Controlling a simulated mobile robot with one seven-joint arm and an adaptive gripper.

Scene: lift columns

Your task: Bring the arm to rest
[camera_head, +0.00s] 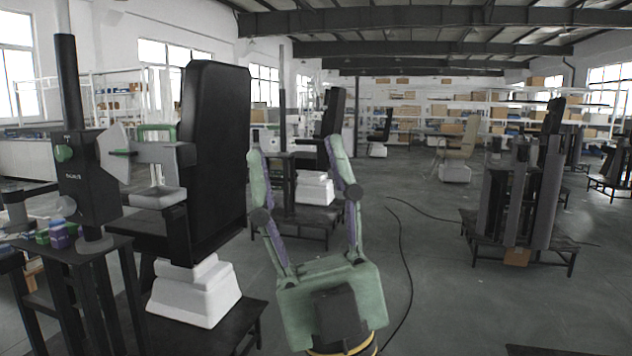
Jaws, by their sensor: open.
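My gripper (302,172) is at the lower middle of the head view. Its green and purple fingers point up and stand wide apart, with nothing between them that they touch. Its green palm is at the bottom edge of the picture. The rest of my arm is out of view. The gripper shows in front of the open floor, to the right of a black chair (214,160) on a white base.
A dark stand with a column (88,180) is at the left. Another chair (333,125) stands behind my gripper. A rack of dark columns (520,190) is at the right, on a low table.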

